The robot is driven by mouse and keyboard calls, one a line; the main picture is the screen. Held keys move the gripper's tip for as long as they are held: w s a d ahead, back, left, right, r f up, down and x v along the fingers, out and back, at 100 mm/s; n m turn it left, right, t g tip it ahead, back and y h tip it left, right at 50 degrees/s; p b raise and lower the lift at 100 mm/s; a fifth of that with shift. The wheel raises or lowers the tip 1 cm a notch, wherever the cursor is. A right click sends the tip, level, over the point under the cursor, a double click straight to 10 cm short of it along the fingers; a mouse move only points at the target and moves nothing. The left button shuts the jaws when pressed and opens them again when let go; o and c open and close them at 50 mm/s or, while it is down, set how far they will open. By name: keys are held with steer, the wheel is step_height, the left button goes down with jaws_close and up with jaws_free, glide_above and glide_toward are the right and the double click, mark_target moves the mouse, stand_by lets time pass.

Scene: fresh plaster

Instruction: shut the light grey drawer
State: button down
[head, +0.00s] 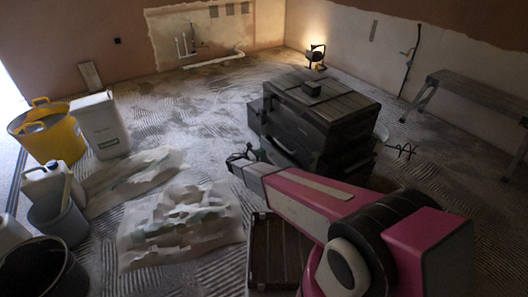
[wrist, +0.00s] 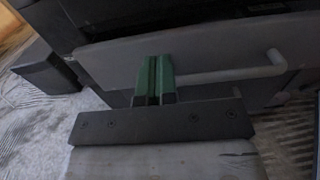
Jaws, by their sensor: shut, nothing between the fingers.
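The light grey drawer (wrist: 112,62) shows its flat front across the wrist view, below a dark body. A pale bar handle (wrist: 245,73) stands out from the right part of this front. My gripper (wrist: 154,62) has its green fingers together, with nothing between them, in front of the drawer front and left of the handle's free bar. I cannot tell whether the fingertips touch the front. In the head view my gripper (head: 240,158) is low at the left side of the dark chest (head: 318,110); the drawer front is not clear there.
A dark block (wrist: 46,72) juts out left of the drawer. Plaster bags (head: 180,225), a yellow bucket (head: 48,135), a white canister (head: 100,125) and more tubs stand at the left. A trestle bench (head: 480,95) and a lit lamp (head: 316,55) are by the walls. Floor behind the bags is clear.

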mark_target(269, 145)
steer(key=shift+s+a, duration=1.05)
steer(key=shift+a, duration=3.55)
steer(key=x, duration=1.3)
steer(key=shift+w+f, duration=0.1)
steer(key=shift+f, duration=0.1)
steer(key=shift+d, duration=0.15)
steer(key=shift+x, duration=1.2)
